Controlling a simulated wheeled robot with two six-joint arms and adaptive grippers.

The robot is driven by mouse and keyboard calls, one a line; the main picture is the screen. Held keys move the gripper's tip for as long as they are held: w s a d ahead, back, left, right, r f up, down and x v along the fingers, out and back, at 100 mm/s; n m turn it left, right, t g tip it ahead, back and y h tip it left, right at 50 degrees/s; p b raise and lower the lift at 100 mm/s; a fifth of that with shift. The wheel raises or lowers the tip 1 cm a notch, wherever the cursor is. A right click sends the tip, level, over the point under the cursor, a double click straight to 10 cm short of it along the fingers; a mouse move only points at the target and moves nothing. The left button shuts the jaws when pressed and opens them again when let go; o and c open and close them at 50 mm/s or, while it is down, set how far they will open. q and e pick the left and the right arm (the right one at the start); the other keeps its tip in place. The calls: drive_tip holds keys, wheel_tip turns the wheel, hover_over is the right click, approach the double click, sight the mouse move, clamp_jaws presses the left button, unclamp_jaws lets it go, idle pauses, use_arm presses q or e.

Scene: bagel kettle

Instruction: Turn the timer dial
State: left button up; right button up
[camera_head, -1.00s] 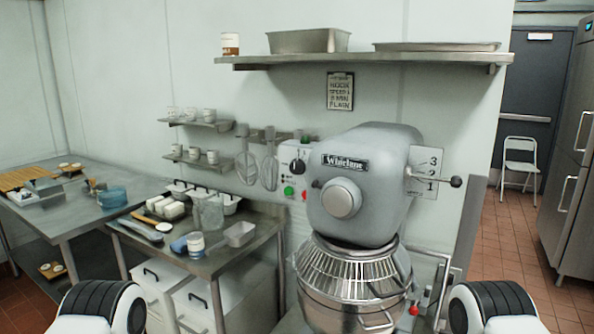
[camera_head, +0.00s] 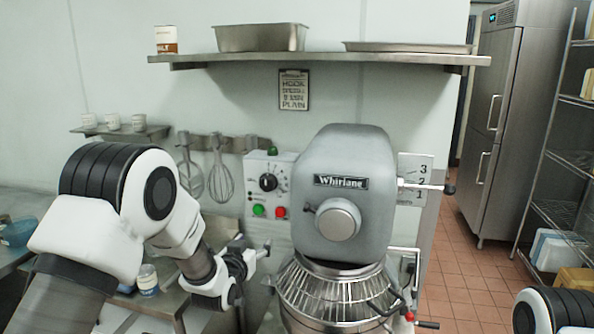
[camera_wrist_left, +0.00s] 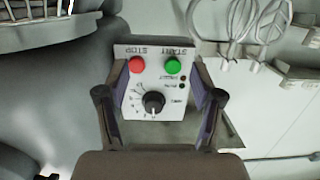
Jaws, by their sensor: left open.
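The timer dial (camera_head: 268,182) is a black knob on a white control panel (camera_head: 284,170) fixed to the wall, left of the grey mixer. A green button (camera_head: 258,210) and a red button (camera_head: 280,212) sit below it. My left gripper (camera_head: 258,248) is below the panel in the head view, open and empty. In the left wrist view the picture is upside down. There the dial (camera_wrist_left: 153,102) lies between the two open fingers (camera_wrist_left: 158,112), with the panel beyond them and no visible contact. My right gripper is out of view; only part of my right arm shows at the lower right.
The Whirlane mixer (camera_head: 345,195) with its wire guard (camera_head: 335,290) stands just right of the panel. Whisks (camera_head: 220,175) hang left of it. A shelf (camera_head: 320,58) with pans runs above. A can (camera_head: 148,280) stands on the bench below my left arm.

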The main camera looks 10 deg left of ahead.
use_arm(q)
drive_tip(key=t+p, duration=0.1)
drive_tip(key=t, duration=0.1)
approach(266, 184)
drive_tip(key=w, duration=0.2)
drive_tip(key=w+p, duration=0.3)
drive_tip(key=w, duration=0.4)
drive_tip(key=shift+w+a+p, duration=0.1)
drive_tip(key=shift+w+p, duration=0.2)
drive_tip(key=shift+w, duration=0.05)
drive_tip(key=shift+s+d+r, duration=0.1)
drive_tip(key=shift+s+d, duration=0.05)
drive_tip(key=shift+d, duration=0.15)
drive_tip(key=shift+c, duration=0.6)
drive_tip(key=c, duration=1)
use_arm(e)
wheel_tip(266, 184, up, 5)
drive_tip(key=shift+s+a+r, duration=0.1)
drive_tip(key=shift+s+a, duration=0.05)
